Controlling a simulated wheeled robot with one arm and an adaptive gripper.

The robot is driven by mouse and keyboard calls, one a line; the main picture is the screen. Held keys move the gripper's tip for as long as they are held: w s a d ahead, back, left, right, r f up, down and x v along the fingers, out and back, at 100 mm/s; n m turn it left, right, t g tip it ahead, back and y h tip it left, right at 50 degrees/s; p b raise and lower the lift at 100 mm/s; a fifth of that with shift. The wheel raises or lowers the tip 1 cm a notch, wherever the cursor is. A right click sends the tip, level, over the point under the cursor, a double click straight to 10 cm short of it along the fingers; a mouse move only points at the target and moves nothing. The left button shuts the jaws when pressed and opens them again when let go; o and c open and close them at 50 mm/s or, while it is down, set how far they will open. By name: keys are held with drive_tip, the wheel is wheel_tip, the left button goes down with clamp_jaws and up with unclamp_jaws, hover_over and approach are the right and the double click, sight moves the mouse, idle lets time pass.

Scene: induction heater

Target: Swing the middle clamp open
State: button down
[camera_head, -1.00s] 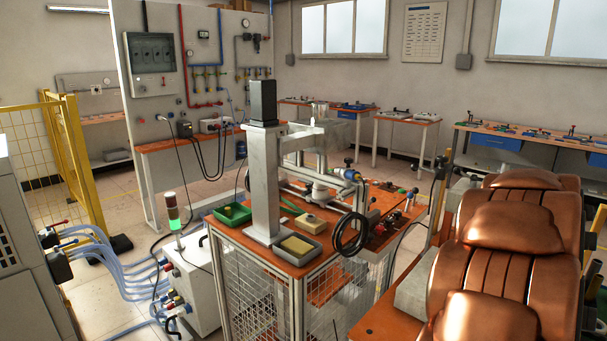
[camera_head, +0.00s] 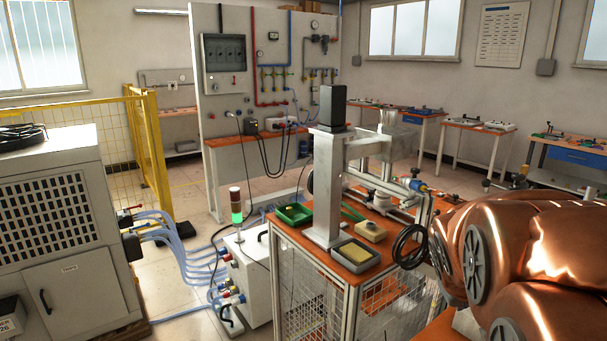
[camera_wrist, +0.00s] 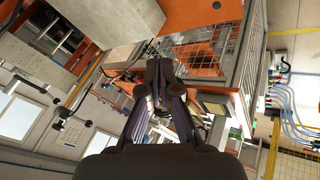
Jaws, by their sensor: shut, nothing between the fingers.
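In the wrist view my gripper (camera_wrist: 159,70) is shut, with its dark fingers meeting at the tips and nothing seen between them. Several small dark clamp-like fittings with handles show at the left of the wrist view, one near the upper left (camera_wrist: 62,40) and another lower down (camera_wrist: 60,118). They are apart from my fingers. I cannot tell which one is the middle clamp, or whether it is open. In the head view my gripper is not visible. A dark knobbed fitting (camera_head: 516,180) stands behind my copper-coloured arm, which hides what lies below it.
A grey cabinet (camera_head: 60,230) stands at left with blue hoses. Yellow fencing (camera_head: 150,150) is behind it.

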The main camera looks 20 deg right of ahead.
drive_tip(key=s+a+f+g+y, duration=0.1)
drive_tip(key=s+a, duration=0.3)
drive_tip(key=a, duration=0.4)
drive_tip(key=s+a+f+g+y, duration=0.2)
drive_tip(key=s+a+f, duration=0.1)
drive_tip(key=a, duration=0.5)
drive_tip(key=shift+s+a+f+n+y, duration=0.15)
drive_tip(key=shift+s+f+n+y, duration=0.2)
drive_tip(key=shift+s, duration=0.55)
drive_tip(key=c, duration=1.7)
unclamp_jaws()
drive_tip(key=s+a+g, duration=0.1)
drive_tip(key=s+a, duration=0.2)
drive_tip(key=s+a+f+g+y, duration=0.1)
drive_tip(key=s+a, duration=0.1)
drive_tip(key=s, duration=0.1)
drive_tip(key=s+a+n+y, duration=0.1)
drive_tip(key=s+a, duration=0.2)
drive_tip(key=shift+s+a+f+g+p, duration=0.15)
drive_tip(key=shift+s+a+g+p, duration=0.2)
drive_tip(key=shift+g+p, duration=0.05)
drive_tip(key=shift+c, duration=0.2)
drive_tip(key=shift+o, duration=0.8)
drive_tip(key=shift+s+a, duration=0.1)
drive_tip(key=o, duration=0.5)
drive_tip(key=shift+c, duration=0.2)
drive_tip(key=shift+d, duration=0.2)
